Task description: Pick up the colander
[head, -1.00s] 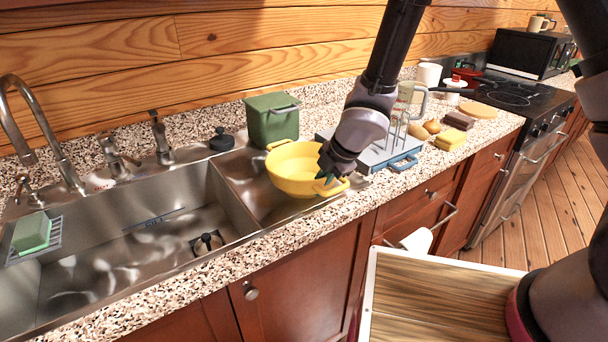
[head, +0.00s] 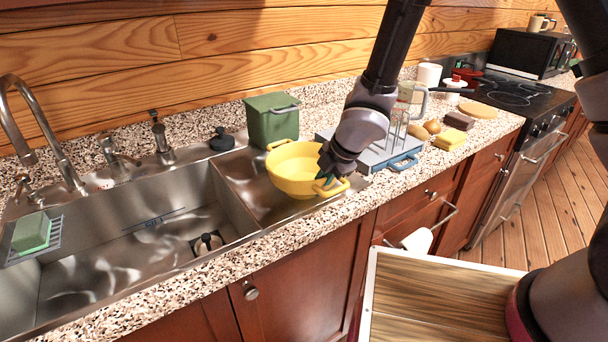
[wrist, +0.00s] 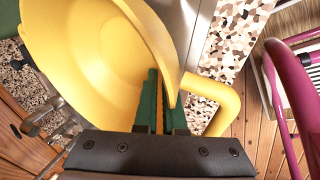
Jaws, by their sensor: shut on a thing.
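The colander is a yellow bowl with loop handles (head: 292,171). It sits upright on the steel drainboard to the right of the sink basin in the head view. In the wrist view the yellow colander (wrist: 85,55) fills the upper left, with one loop handle at the right. My gripper (head: 328,170) is at the colander's right rim, beside that handle. In the wrist view the green fingers of my gripper (wrist: 160,105) are shut on the rim wall, one inside the bowl and one outside. The colander's underside is hidden.
A green bin (head: 272,119) stands close behind the colander. A grey-blue rack (head: 378,153) with glasses is right behind my gripper. The sink basin (head: 150,230) lies left, with a faucet (head: 40,130). Bread and sponge-like items sit farther right on the counter.

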